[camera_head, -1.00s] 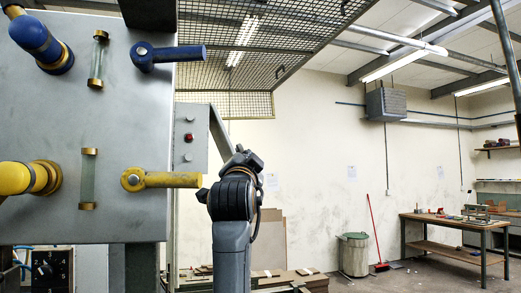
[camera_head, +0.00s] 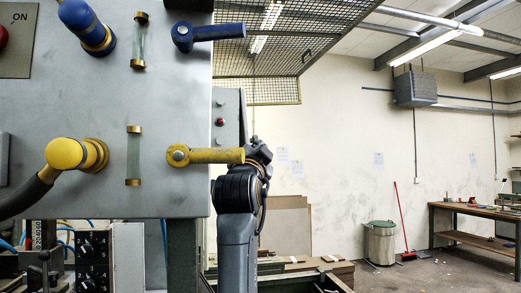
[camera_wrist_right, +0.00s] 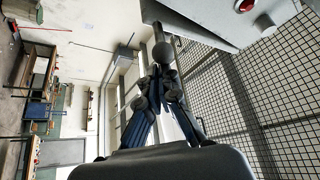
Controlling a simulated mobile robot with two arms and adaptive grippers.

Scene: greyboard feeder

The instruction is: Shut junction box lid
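A small grey box (camera_head: 220,134) with a red round light shows behind the right edge of the large panel. A slanted grey plate (camera_head: 243,115) stands out at its right; I cannot tell whether this is the junction box lid. The box face with its red light also shows at the top of the right wrist view (camera_wrist_right: 228,14). My right gripper (camera_head: 259,150) is small in the head view, below that plate. In the right wrist view its fingers (camera_wrist_right: 162,78) look close together, with a grey round knob (camera_wrist_right: 163,52) just beyond their tips. My left gripper is out of view.
The large grey panel (camera_head: 100,110) carries blue and yellow valves. A yellow lever (camera_head: 210,156) reaches to my right gripper in the picture. A mesh guard (camera_head: 275,30) hangs above. A bin (camera_head: 380,243), red broom and workbench (camera_head: 470,208) stand far right, with open floor before them.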

